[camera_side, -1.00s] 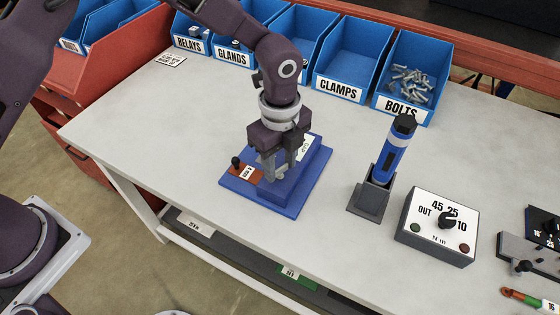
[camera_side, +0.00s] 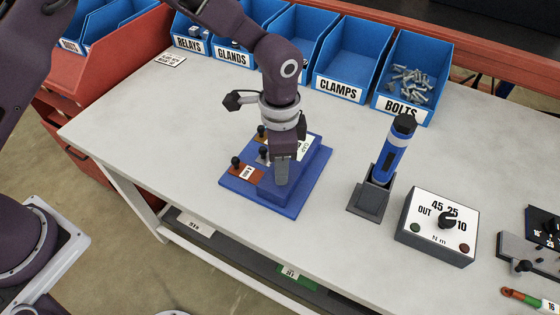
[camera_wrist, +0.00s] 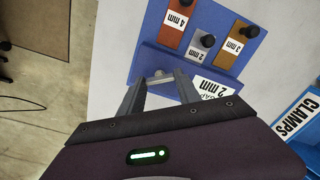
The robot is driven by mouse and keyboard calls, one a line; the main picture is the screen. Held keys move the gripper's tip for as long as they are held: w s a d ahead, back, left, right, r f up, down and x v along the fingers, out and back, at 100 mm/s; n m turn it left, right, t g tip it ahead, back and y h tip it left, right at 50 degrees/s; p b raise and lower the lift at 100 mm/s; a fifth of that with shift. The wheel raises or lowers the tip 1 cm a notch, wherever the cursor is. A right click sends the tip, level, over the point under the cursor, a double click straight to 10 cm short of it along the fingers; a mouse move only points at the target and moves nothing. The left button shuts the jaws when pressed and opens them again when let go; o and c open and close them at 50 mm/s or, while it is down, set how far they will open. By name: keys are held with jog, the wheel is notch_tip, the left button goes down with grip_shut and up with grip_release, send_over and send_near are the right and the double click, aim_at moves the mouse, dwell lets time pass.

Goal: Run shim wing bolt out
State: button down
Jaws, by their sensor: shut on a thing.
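The blue fixture (camera_side: 300,200) stands on the bench, with a stepped block on a flat base. My gripper (camera_side: 281,180) points down at the near part of the block. In the wrist view my gripper (camera_wrist: 160,80) has its fingers closed in around a small grey metal piece, the wing bolt (camera_wrist: 160,75), at the block's edge. The fingers hide most of the bolt, so its thread and depth cannot be told. Shims with black knobs lie on the fixture: an orange-red 4 mm shim (camera_wrist: 177,24), a grey 2 mm shim (camera_wrist: 198,46) and a brown 3 mm shim (camera_wrist: 237,43).
A white label reading "GAP 2 mm" (camera_wrist: 213,90) lies on the block. A blue driver (camera_side: 392,150) stands in a dark holder right of the fixture, beside a torque dial box (camera_side: 437,225). Blue bins (camera_side: 352,60) line the back. The bench front left is clear.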

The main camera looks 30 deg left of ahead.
jog(key=n, duration=0.6)
jog(key=shift+s+a+f+n, duration=0.1)
jog(key=shift+n, duration=0.2)
jog(key=n, duration=1.2)
jog(key=shift+n, duration=0.3)
jog(key=n, duration=0.6)
jog(key=shift+n, duration=0.3)
jog(key=c, duration=0.8)
grip_release()
jog(key=shift+c, duration=0.2)
